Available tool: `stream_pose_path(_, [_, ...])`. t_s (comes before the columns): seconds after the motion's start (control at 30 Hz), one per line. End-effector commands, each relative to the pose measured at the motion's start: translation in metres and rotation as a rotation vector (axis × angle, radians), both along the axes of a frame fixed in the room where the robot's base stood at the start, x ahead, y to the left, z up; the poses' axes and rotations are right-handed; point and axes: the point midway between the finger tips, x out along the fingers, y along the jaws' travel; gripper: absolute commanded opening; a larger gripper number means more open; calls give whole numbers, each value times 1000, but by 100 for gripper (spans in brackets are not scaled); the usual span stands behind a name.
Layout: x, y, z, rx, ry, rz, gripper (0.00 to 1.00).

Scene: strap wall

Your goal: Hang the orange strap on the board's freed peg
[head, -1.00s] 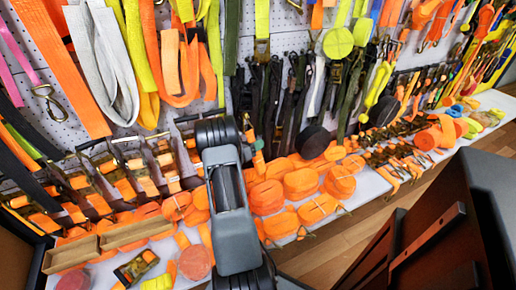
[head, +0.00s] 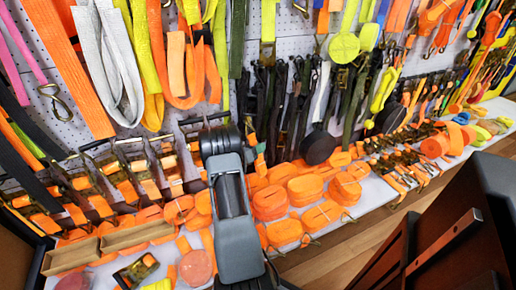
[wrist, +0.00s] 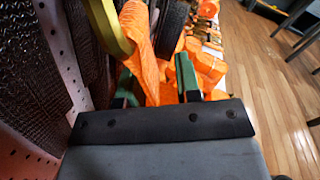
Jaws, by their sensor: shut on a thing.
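My gripper (wrist: 158,82) has two green-tipped fingers in the wrist view. It is shut on an orange strap (wrist: 138,42), which stands up between the fingers and runs away from the camera. Its lower part is hidden by the fingers and the dark gripper body. In the head view my grey and black arm covers the middle, and the fingers and held strap cannot be made out. The white perforated board (head: 262,18) fills the back; it also shows at the left of the wrist view (wrist: 62,48). I cannot tell which peg is free.
A yellow strap (wrist: 108,28) hangs close beside the held strap. Orange loops (head: 178,68), a white strap (head: 118,60) and dark straps (head: 290,110) crowd the board. Orange rolls (head: 305,188) and a cardboard tray (head: 135,238) cover the shelf below. Dark furniture stands at the right.

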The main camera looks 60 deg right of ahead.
Motion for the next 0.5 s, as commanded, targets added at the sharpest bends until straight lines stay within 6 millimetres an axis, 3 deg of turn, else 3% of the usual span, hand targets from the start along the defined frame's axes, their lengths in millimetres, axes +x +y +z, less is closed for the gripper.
stream_pose_path(0.37, [-2, 0, -3, 6, 2, -2, 3])
stream_pose_path(0.4, [-2, 0, -3, 6, 2, -3, 34])
stream_pose_path(0.5, [-2, 0, -3, 5, 2, -3, 44])
